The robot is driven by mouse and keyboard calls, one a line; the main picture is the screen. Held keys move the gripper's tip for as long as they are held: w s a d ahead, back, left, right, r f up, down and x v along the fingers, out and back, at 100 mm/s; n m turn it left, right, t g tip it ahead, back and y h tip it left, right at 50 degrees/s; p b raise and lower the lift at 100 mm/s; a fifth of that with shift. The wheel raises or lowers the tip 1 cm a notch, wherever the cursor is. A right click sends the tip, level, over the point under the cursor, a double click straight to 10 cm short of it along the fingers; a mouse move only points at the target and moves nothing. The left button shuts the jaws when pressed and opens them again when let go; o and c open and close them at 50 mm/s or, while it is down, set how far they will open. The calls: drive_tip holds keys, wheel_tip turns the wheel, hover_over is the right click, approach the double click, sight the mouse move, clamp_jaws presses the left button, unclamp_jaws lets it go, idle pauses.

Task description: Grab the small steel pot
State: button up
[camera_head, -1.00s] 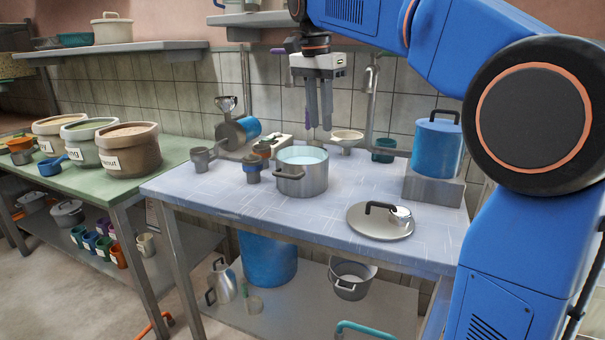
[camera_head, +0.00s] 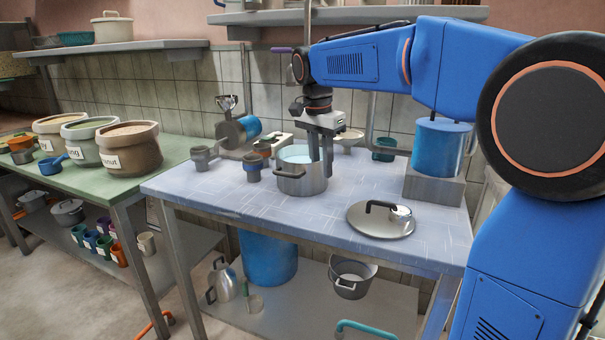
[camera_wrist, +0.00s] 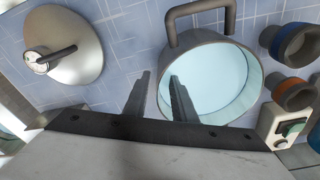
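A small steel pot (camera_head: 303,184) with pale liquid stands on the tiled worktop, its one visible handle toward the front left. It also shows in the wrist view (camera_wrist: 232,46), with its handle at the top. My gripper (camera_head: 321,165) points down at the pot's right side. In the wrist view my gripper (camera_wrist: 156,80) is open. One finger overlaps the pot's opening and the other is outside its left rim, with the wall between them in the picture. Nothing is held, and contact with the wall cannot be told.
A steel lid (camera_head: 380,220) lies right of the pot. A blue tank (camera_head: 437,147) sits on a block at the right. Another steel pot (camera_head: 351,280) is on the lower shelf. The worktop's front is clear.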

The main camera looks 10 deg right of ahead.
drive_tip(key=shift+w+f, duration=0.1)
drive_tip(key=shift+f, duration=1.5)
clamp_jaws()
drive_tip(key=shift+r, duration=0.1)
